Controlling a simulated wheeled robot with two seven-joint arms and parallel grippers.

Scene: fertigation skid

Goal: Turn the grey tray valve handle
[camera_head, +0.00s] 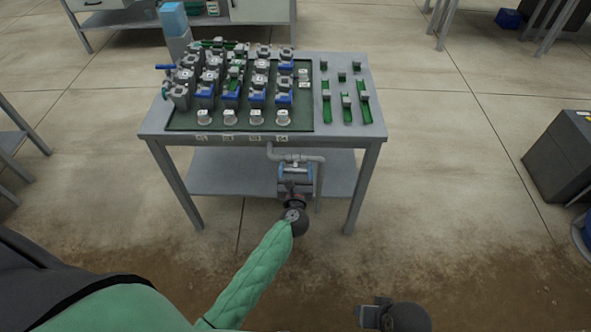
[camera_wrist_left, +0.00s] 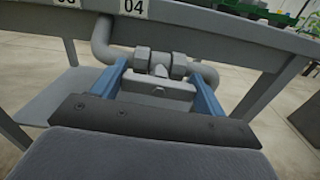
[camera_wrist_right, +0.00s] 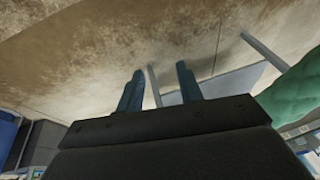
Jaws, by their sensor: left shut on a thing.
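The grey tray valve handle (camera_wrist_left: 158,92) is a flat grey bar below a grey pipe tee in the left wrist view. It sits under the front edge of the bench. My left gripper (camera_head: 295,172) reaches under the bench front in the head view. In the left wrist view its two blue fingers (camera_wrist_left: 160,80) stand on either side of the handle and are shut on it. The gripper covers most of the handle in the head view. My right gripper (camera_head: 368,314) is low, in front of the bench and away from it. Its fingers (camera_wrist_right: 158,80) are apart with nothing between them.
The grey bench (camera_head: 345,72) carries a dark green tray (camera_head: 180,124) with many fittings, and several green pieces at its right. A pipe (camera_head: 318,160) bends down under the bench front. A dark grey box (camera_head: 562,160) stands at the far right. Floor between is clear.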

